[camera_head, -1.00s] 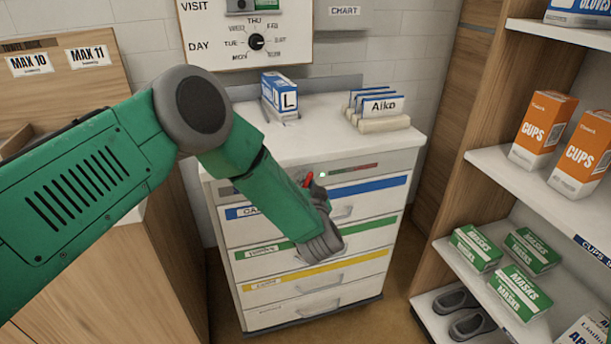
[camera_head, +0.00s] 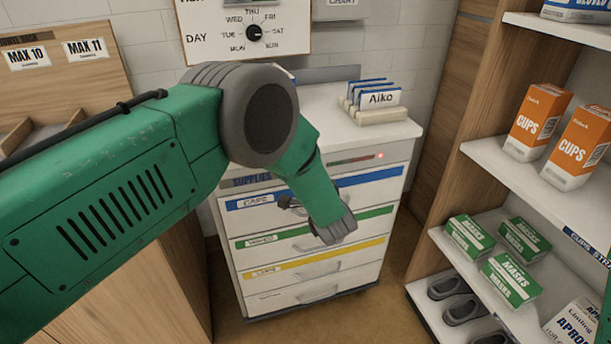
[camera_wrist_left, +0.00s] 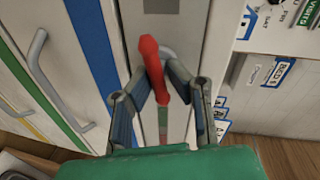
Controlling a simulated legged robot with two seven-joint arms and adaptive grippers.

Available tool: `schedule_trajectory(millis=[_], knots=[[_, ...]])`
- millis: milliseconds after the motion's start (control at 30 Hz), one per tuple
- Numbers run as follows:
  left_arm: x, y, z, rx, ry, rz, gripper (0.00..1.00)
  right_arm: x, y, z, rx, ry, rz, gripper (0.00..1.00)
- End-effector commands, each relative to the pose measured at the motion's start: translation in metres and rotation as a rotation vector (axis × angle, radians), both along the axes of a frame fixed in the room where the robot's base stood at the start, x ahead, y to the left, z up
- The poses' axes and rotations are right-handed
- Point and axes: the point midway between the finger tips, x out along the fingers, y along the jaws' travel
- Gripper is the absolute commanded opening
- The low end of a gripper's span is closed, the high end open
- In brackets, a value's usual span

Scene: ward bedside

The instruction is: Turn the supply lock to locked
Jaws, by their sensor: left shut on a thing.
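The supply lock's red lever (camera_wrist_left: 152,68) shows in the left wrist view, on the pale front panel of the cabinet (camera_head: 290,298). My left gripper (camera_wrist_left: 156,88) has its two fingers closed in on the lever from both sides. A red light (camera_head: 380,155) glows at the right end of the green-to-red strip (camera_head: 352,160) on the panel. My right gripper is not in view.
Name cards (camera_head: 380,97) stand in a holder on the cabinet top. A shelf unit (camera_head: 492,165) with orange cups boxes (camera_head: 538,122) and green masks boxes (camera_head: 510,279) stands at right. The floor (camera_head: 370,315) between cabinet and shelves is clear.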

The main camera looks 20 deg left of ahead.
Motion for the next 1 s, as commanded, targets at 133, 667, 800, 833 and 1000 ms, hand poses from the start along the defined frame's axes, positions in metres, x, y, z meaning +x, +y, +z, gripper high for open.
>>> schedule_trajectory(millis=[133, 667, 800, 833, 1000], knots=[[0.0000, -0.0049, -0.0028, 0.069, 0.053, -0.010, 0.00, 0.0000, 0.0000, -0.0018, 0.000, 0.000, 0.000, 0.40], [-0.0005, -0.0051, -0.0054, 0.168, 0.125, -0.011, 0.00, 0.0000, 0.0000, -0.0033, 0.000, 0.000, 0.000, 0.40], [-0.0008, -0.0051, -0.0059, 0.169, 0.126, -0.010, 0.00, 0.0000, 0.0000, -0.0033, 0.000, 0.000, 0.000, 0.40], [-0.0008, -0.0051, -0.0059, 0.169, 0.126, -0.010, 0.00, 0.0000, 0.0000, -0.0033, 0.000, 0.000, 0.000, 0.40], [-0.0011, -0.0051, -0.0063, 0.168, 0.127, -0.010, 0.27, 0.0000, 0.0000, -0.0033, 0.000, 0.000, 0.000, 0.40]])
